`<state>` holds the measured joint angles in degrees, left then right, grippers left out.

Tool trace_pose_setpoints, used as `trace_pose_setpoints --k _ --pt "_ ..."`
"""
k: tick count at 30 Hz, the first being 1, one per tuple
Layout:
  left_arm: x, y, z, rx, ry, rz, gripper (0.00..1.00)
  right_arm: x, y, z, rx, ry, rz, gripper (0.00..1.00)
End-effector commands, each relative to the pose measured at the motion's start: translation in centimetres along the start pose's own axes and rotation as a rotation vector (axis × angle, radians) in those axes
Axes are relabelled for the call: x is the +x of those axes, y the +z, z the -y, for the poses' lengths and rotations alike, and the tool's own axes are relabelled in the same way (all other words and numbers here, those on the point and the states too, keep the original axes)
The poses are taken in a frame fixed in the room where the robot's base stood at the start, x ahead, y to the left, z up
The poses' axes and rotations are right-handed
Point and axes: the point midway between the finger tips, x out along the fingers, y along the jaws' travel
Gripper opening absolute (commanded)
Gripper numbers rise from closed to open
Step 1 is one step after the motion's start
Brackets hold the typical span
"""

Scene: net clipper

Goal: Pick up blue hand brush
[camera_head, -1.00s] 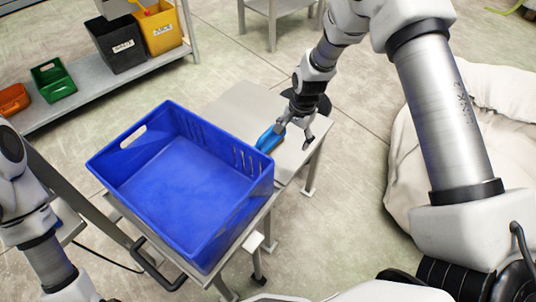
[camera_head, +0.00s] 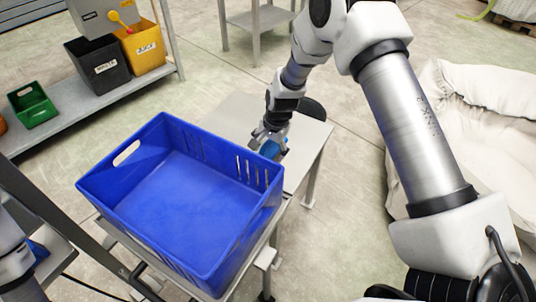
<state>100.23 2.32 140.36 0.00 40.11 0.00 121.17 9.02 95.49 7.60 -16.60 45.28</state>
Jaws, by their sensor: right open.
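The blue hand brush (camera_head: 270,149) lies on the grey table (camera_head: 308,135) just beyond the blue crate's far right corner. Only a small part of it shows. My right gripper (camera_head: 269,146) is low over the brush, pointing down, with its fingers at either side of it. It is open; I cannot tell whether the fingers touch the brush. The left arm shows only at the lower left edge, and its gripper is out of view.
The empty blue crate (camera_head: 180,200) stands close to the left of the right gripper. A shelf (camera_head: 110,97) with black, yellow and green bins is at the upper left. A large white sack (camera_head: 480,110) lies at the right.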

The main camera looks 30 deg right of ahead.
Motion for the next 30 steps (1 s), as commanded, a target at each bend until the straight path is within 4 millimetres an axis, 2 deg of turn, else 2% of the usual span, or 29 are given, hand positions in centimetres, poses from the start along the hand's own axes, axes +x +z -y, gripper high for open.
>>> trace_pose_setpoints --k 1,2,8,14,15,24,26,30 --pt "0.6 0.0 0.0 0.0 0.0 0.0 0.4 1.0 0.0 -0.1 0.001 0.0 0.0 0.82" --pt "0.6 0.0 0.0 0.0 0.0 0.0 0.4 1.2 0.0 0.0 0.0 0.0 0.0 0.82" --pt "0.4 0.0 0.0 0.001 0.0 -0.001 0.4 1.1 0.0 0.0 0.0 -0.001 0.0 0.82" --pt "0.4 0.0 0.0 0.001 0.0 -0.001 0.4 1.1 0.0 0.0 0.0 -0.001 0.0 0.15" --pt "0.4 0.0 0.0 0.001 0.0 -0.001 0.4 1.1 0.0 0.0 0.0 -0.001 0.0 0.11" --pt "0.2 0.0 0.0 0.0 0.0 0.0 0.4 0.8 0.0 0.1 0.0 -0.001 0.0 0.11" --pt "-0.1 0.0 0.0 0.0 0.0 0.0 0.4 0.1 0.0 0.2 0.001 -0.002 0.0 0.11" --pt "-1.2 0.0 0.0 0.0 0.0 0.0 0.4 -3.0 -0.1 0.9 0.0 -0.005 -0.002 0.11"
